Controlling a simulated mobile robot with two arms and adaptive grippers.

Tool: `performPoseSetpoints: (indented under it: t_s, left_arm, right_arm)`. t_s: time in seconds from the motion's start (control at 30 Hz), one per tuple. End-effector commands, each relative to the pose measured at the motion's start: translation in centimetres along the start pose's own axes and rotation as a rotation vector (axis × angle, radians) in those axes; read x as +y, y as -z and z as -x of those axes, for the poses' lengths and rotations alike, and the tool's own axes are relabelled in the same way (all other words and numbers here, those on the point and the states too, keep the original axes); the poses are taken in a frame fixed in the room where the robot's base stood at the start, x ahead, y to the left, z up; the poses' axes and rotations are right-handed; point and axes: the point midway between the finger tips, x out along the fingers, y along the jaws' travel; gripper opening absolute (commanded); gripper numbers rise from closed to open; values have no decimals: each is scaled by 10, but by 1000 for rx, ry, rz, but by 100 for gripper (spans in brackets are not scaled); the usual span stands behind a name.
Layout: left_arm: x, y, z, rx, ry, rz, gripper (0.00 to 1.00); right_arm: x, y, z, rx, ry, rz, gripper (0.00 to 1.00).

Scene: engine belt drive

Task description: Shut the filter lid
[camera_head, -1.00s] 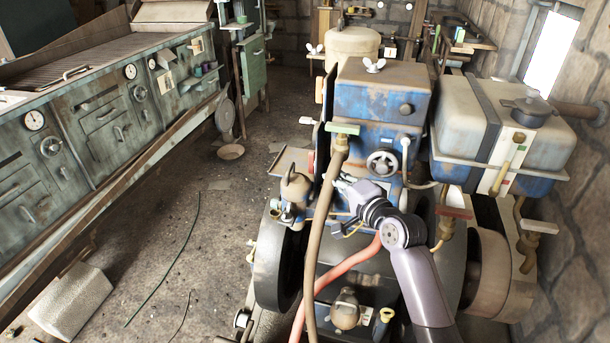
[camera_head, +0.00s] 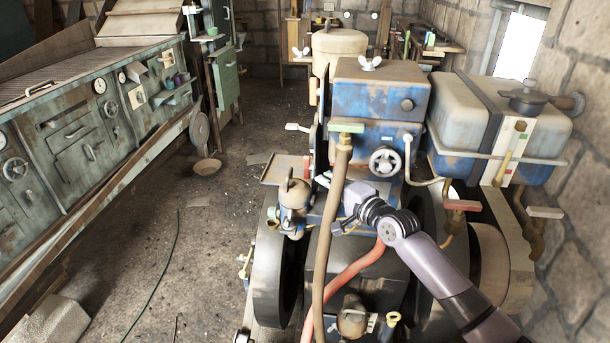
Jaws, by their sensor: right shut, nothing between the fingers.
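A blue, worn box (camera_head: 380,92) with a wing nut on its flat top stands on the engine; its top looks flush. A cream canister (camera_head: 340,44) with a domed top stands behind it. A small brown domed housing (camera_head: 294,193) sits at the engine's front left. I cannot tell which of these bears the filter lid. My right gripper (camera_head: 338,205) is shut and empty, just right of the small domed housing and below the blue box. A brown hose hides part of its fingers, so contact is unclear. My left gripper does not show.
The brown hose (camera_head: 332,240) and a red hose (camera_head: 352,272) run close around my gripper. A handwheel (camera_head: 385,162) sits above it. A strapped tank (camera_head: 460,115) stands at right. A green cabinet bench (camera_head: 70,130) lines the left; the floor (camera_head: 215,240) between is mostly clear.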

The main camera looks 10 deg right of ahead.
Motion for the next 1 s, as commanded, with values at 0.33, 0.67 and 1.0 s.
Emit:
performPoseSetpoints:
  t_s: [0.33, 0.67, 1.0]
  left_arm:
    - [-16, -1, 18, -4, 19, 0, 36]
    - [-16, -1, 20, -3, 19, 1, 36]
    - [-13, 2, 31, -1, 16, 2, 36]
  right_arm:
    - [-3, -21, -49, -1, 0, -2, 0]
    - [0, -29, -57, 0, 1, 1, 0]
    - [-3, -32, -60, 1, -19, 17, 0]
